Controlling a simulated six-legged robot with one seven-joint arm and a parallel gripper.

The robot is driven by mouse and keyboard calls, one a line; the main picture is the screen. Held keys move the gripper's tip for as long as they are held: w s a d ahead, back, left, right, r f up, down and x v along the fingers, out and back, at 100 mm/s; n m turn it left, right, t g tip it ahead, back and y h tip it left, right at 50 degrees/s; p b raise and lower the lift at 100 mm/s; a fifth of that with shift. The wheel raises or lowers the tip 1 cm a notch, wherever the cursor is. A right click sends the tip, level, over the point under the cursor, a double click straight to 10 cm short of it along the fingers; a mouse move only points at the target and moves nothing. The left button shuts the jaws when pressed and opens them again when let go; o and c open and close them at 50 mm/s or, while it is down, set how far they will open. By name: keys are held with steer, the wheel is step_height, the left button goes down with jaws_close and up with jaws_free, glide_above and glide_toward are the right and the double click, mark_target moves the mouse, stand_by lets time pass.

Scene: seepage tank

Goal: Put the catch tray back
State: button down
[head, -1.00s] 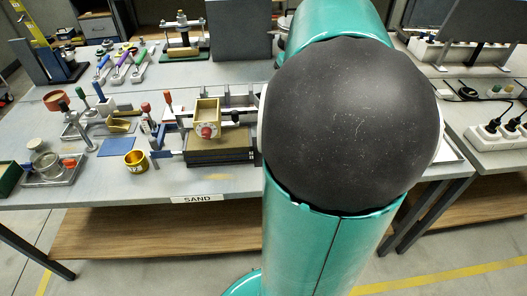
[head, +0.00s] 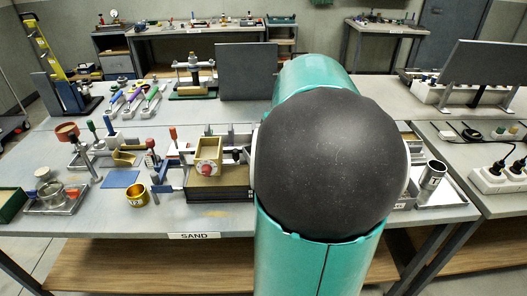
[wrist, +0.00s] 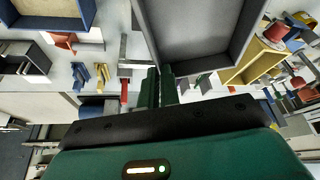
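A dark grey open tray or box (wrist: 200,40) with raised walls fills the top middle of the wrist view; it may be the catch tray, but I cannot be sure. My gripper (wrist: 162,72) has its two dark green fingers close together, a narrow gap between them. Their tips meet the tray's lower left corner in the picture. Whether a wall or lip sits between them, I cannot tell. In the head view my arm hides the gripper and the middle of the bench.
The bench (head: 235,220) carries a yellow box with a red knob (head: 208,152), a brass ring cup (head: 137,194) and several tools. A metal cylinder (head: 432,176) stands on the right. An upright dark panel (head: 246,72) stands behind. Bare bench shows along the front left.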

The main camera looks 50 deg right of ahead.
steer(key=w+d+f, duration=0.4)
steer(key=d+f, duration=0.3)
steer(key=f, duration=0.3)
steer(key=shift+w+f, duration=0.25)
steer(key=shift+w, duration=0.15)
steer(key=shift+d, duration=0.1)
steer(key=shift+f, duration=0.4)
steer(key=shift+f, duration=0.2)
steer(key=c, duration=1.6)
jaws_free()
